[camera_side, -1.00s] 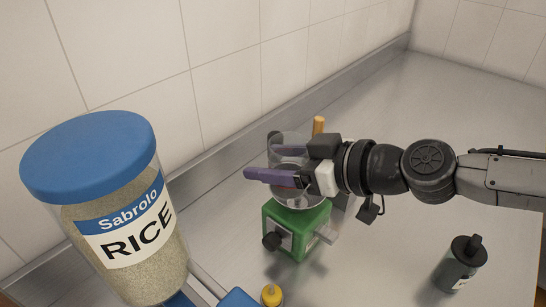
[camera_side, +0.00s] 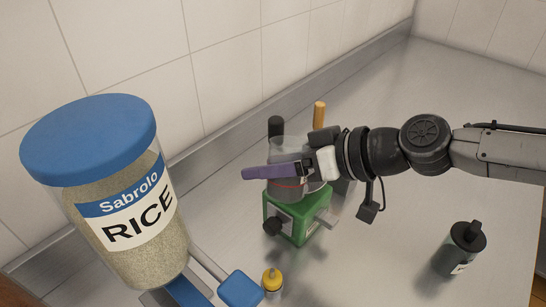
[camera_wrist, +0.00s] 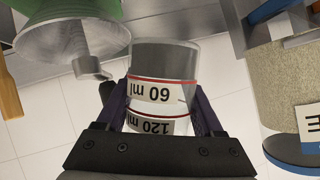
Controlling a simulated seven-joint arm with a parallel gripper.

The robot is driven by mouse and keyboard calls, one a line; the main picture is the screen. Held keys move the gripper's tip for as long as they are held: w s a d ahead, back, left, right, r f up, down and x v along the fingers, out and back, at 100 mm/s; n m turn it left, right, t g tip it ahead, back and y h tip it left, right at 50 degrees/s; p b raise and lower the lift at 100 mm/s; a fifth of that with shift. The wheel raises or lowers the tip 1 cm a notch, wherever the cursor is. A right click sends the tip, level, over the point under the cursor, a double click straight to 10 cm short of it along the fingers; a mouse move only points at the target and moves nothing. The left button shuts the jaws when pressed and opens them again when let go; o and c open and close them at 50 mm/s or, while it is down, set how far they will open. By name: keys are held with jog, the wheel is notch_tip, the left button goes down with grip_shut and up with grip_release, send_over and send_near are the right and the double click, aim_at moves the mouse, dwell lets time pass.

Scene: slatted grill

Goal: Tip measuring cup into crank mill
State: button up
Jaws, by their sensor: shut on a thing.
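A clear measuring cup (camera_side: 288,150) with red lines is held in my gripper (camera_side: 278,172), between its purple fingers. In the wrist view the cup (camera_wrist: 160,118) shows the marks 60 ml and 120 ml, upside down in the picture. The fingers press on its two sides. The green crank mill (camera_side: 288,218) stands on the counter, below the cup in the side view. In the wrist view its grey metal hopper (camera_wrist: 40,42) is at upper left, beside the cup. The cup hides part of the mill's top in the side view. The cup's contents are unclear.
A large rice jar (camera_side: 130,235) with a blue lid stands at left. A yellow-topped bottle (camera_side: 271,280) and a blue object (camera_side: 240,289) are at the front. A black bottle (camera_side: 460,250) stands at right. The tiled wall (camera_side: 240,70) is behind.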

aim_at(272, 150)
jog(key=m+g, duration=0.2)
jog(key=s+g, duration=0.1)
jog(key=shift+a+f+m+y, duration=0.15)
jog(key=shift+f+m+y, duration=0.1)
jog(key=shift+m+y, duration=0.15)
jog(key=shift+s+f+m+g+y, duration=0.1)
jog(key=shift+f+m+g+y, duration=0.1)
jog(key=shift+m+g, duration=0.35)
jog(key=shift+f+m+g+y, duration=0.1)
jog(key=shift+m+g+y, duration=0.1)
jog(key=shift+m+g, duration=0.3)
jog(key=shift+r+m+g+y, duration=0.4)
jog(key=shift+r+m+g, duration=0.1)
jog(key=shift+m+g, duration=0.25)
jog(key=shift+r+m+g+y, duration=0.4)
jog(key=shift+r+m+g, duration=0.1)
jog(key=shift+m+g, duration=0.25)
jog(key=m+y, duration=0.1)
jog(key=w+r+m+g, duration=0.1)
jog(key=m, duration=0.1)
jog(key=shift+r+g+y, duration=0.25)
jog(key=shift+r+y, duration=0.05)
jog(key=shift+y, duration=0.1)
jog(key=shift+w+d+r+m+y, duration=0.25)
jog(key=shift+m+y, duration=0.15)
jog(key=shift+m, duration=0.15)
